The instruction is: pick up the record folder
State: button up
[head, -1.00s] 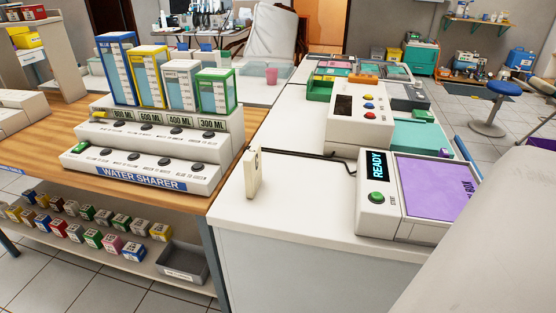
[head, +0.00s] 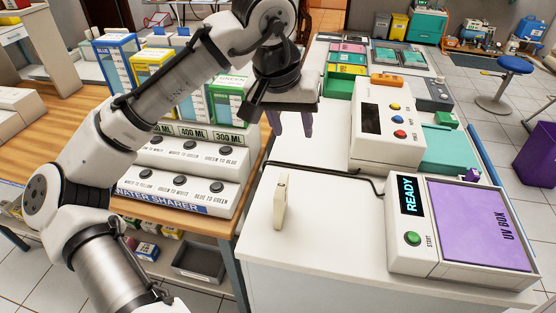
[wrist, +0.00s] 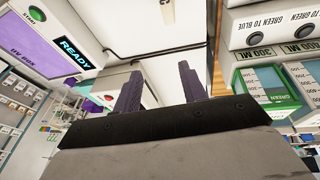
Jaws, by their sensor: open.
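A thin cream slab (head: 281,201), which looks like the record folder, stands upright on the white counter (head: 320,235) near its left edge. My gripper (head: 292,124) is above the counter, farther back than the folder and apart from it. Its two dark purple fingers point down and are spread with nothing between them.
The UV box (head: 470,225) stands right of the folder, with a white device (head: 385,120) behind it. A dark cable (head: 325,170) crosses the counter behind the folder. The water sharer (head: 180,170) stands left on a wooden table. The counter in front of the folder is clear.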

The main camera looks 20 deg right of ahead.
aim_at(279, 182)
jog(key=s+a+f+y, duration=0.1)
jog(key=a+f+g+y, duration=0.1)
jog(key=a+y, duration=0.1)
jog(key=shift+s+f+n, duration=0.2)
jog(key=shift+s+n, duration=0.1)
jog(key=shift+s, duration=0.1)
notch_tip(279, 182, down, 7)
jog(key=shift+f+p, duration=0.1)
jog(key=shift+p, duration=0.35)
jog(key=shift+s+d+f+p, duration=0.1)
jog(key=shift+s+f+p, duration=0.1)
jog(key=shift+f, duration=0.75)
jog(key=shift+s+a+f+p, duration=0.1)
jog(key=shift+f+p, duration=0.05)
jog(key=shift+f, duration=0.8)
jog(key=shift+s+d+f+p, duration=0.1)
jog(key=shift+s+f+p, duration=0.1)
jog(key=shift+f, duration=0.75)
grip_shut()
